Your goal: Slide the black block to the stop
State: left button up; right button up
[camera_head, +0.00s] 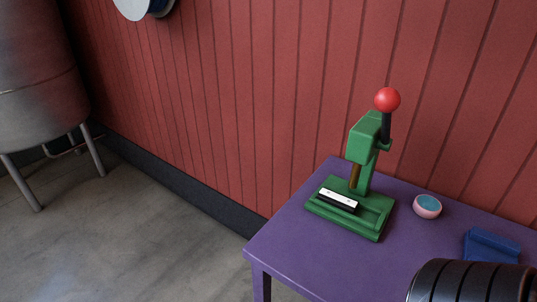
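A green hand press (364,142) with a red ball on its black lever stands on the purple table (300,252). Its green base has a raised rim and a channel. A small block with black sides and a white top (338,200) lies in the channel, toward its left part, in front of the press column. A stop on the base cannot be told apart from the rim at this size. Neither of my grippers is in view.
A small pink bowl with a blue inside (427,206) stands right of the press. A blue object (491,246) lies farther right. A black ribbed cylindrical shape (472,283) covers the lower right corner. A red plank wall rises behind the table; a metal tank (38,95) stands at the left.

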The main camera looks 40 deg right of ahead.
aim_at(348, 205)
jog(key=i, duration=2.5)
jog(key=z, duration=4.7)
